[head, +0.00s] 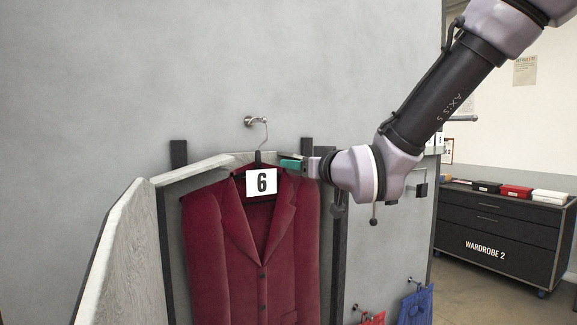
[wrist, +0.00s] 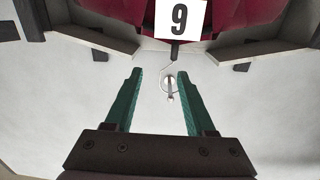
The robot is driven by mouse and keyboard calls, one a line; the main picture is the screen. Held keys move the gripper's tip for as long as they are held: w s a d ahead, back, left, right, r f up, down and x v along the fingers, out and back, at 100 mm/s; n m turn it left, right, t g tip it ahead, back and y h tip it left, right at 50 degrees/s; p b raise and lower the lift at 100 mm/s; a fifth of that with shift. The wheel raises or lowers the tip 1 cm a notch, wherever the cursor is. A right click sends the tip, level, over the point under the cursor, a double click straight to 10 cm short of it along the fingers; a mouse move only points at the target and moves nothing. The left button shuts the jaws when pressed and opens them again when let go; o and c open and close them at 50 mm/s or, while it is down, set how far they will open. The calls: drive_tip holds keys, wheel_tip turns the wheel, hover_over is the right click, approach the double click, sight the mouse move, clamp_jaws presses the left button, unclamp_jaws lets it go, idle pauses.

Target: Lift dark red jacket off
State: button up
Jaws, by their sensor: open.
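The dark red jacket (head: 284,250) hangs upright on a hanger with a white tag marked 6 (head: 261,182). The hanger's metal hook (head: 264,133) hangs from a wall peg (head: 250,121). My gripper (head: 286,163) is at the jacket's right shoulder, close to the hanger neck. In the wrist view my gripper (wrist: 160,75) is open, its two green fingers on either side of the hook (wrist: 170,80) in the picture, with nothing gripped. The tag (wrist: 180,18) and part of the jacket (wrist: 240,15) show beyond the fingertips. How far the fingers are from the hook I cannot tell.
A grey wooden panel (head: 125,255) stands at the left, and a grey ledge (head: 195,168) runs behind the jacket's shoulders. Red (head: 374,318) and blue (head: 416,305) garments hang lower right. A dark drawer cabinet (head: 500,235) stands far right, with boxes on top.

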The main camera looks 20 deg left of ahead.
sight(259, 153)
drive_tip(key=shift+n+y, duration=0.3)
drive_tip(key=shift+y, duration=0.1)
drive_tip(key=x, duration=0.5)
drive_tip(key=s+a+x, duration=0.1)
drive_tip(key=x, duration=0.4)
drive_tip(key=s+a+x, duration=0.1)
drive_tip(key=x, duration=0.4)
drive_tip(key=shift+w+a+f, duration=0.1)
drive_tip(key=shift+a+f, duration=0.1)
drive_tip(key=shift+a, duration=0.1)
clamp_jaws()
drive_tip(key=shift+r, duration=0.3)
idle(0.9)
drive_tip(key=shift+r, duration=0.35)
